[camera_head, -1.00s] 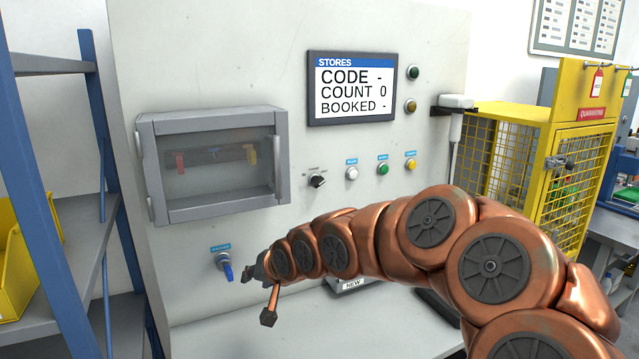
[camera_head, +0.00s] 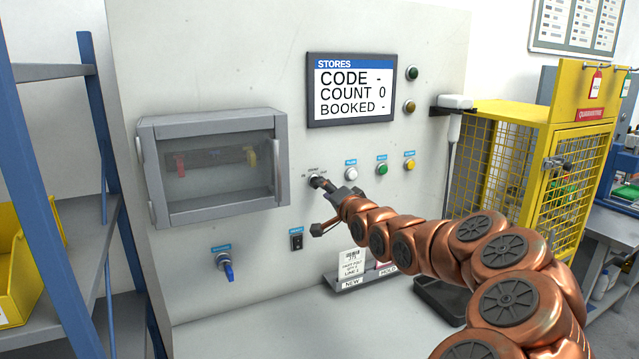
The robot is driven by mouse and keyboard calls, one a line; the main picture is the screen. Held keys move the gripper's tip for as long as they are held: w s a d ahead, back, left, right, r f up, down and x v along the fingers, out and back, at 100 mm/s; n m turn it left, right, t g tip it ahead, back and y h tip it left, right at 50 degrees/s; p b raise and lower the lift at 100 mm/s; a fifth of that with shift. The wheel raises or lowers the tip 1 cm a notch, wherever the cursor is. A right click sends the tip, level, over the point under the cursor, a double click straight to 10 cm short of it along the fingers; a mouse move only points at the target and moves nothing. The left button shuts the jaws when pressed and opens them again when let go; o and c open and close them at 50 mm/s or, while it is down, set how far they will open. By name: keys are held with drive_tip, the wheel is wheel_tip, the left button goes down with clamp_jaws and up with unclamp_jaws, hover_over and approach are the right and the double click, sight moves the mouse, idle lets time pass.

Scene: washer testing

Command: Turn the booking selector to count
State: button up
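The booking selector (camera_head: 314,180) is a small dark rotary knob on the grey panel, right of the clear-fronted box. Printed position labels sit around it, too small to read surely. My gripper (camera_head: 325,187) is at the selector, its tip covering part of the knob. Whether the fingers are closed on it or only near it cannot be told, and the knob's pointing direction is mostly hidden. The stores screen (camera_head: 351,90) above reads CODE -, COUNT 0, BOOKED -.
White, green and yellow buttons (camera_head: 381,168) sit just right of my gripper. A clear-fronted box (camera_head: 217,165) juts out at left. Below are a blue-handled valve (camera_head: 227,268), a black switch (camera_head: 296,242) and a card holder (camera_head: 362,279). A yellow cage (camera_head: 566,180) stands at right.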

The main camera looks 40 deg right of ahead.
drive_tip(key=shift+p+x, duration=0.5)
drive_tip(key=shift+x, duration=1.6)
drive_tip(key=shift+a, duration=0.1)
clamp_jaws()
